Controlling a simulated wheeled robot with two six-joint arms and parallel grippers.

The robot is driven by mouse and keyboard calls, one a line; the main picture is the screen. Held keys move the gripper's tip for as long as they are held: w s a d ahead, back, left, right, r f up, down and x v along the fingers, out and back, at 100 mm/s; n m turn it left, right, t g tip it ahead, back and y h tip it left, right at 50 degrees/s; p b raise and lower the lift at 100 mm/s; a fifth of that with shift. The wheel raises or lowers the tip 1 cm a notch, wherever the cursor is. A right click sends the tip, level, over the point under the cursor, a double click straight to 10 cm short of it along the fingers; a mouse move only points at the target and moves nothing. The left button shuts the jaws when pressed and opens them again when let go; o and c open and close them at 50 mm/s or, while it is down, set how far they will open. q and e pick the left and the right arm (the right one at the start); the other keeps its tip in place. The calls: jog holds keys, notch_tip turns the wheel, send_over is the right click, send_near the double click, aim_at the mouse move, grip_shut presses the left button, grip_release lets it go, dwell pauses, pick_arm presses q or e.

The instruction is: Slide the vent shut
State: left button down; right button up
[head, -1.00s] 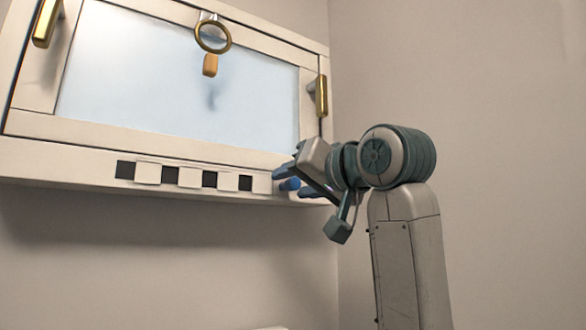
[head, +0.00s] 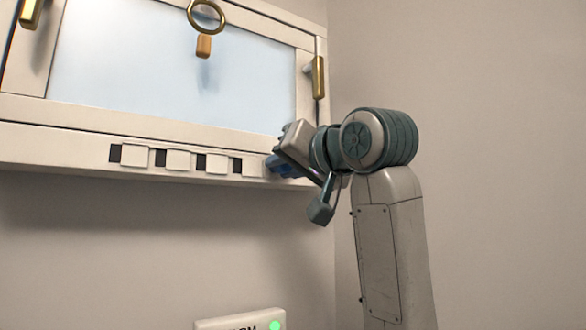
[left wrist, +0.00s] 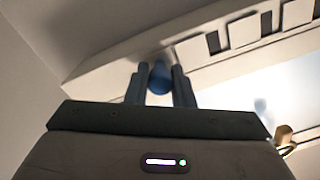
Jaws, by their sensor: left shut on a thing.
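The vent (head: 179,160) is a pale slotted strip along the lower window frame in the head view. Its light slats leave narrow dark gaps (head: 200,162) between them. The vent also shows at upper right in the left wrist view (left wrist: 243,31). A round blue knob (left wrist: 159,76) sits at the strip's end, between the fingers of my left gripper (left wrist: 159,88), which is shut on it. In the head view my left gripper (head: 284,163) is at the right end of the vent and hides most of the knob. My right gripper is not in view.
A brass handle (head: 318,77) is at the right. A white box with a green light (head: 240,320) is below. Bare wall lies to the right.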

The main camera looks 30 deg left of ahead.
pick_arm(q)
jog(key=shift+s+a, duration=0.25)
jog(key=shift+s, duration=0.25)
jog(key=shift+s+a, duration=0.2)
jog(key=shift+s, duration=0.3)
jog(key=c, duration=1.5)
grip_release()
jog(key=shift+o, duration=1.2)
jog(key=shift+a, duration=0.1)
jog(key=shift+s+a, duration=0.15)
jog(key=shift+s, duration=0.05)
jog(key=shift+d+f, duration=0.1)
jog(key=shift+d, duration=0.15)
jog(key=b+v, duration=1)
jog(key=shift+d, duration=0.25)
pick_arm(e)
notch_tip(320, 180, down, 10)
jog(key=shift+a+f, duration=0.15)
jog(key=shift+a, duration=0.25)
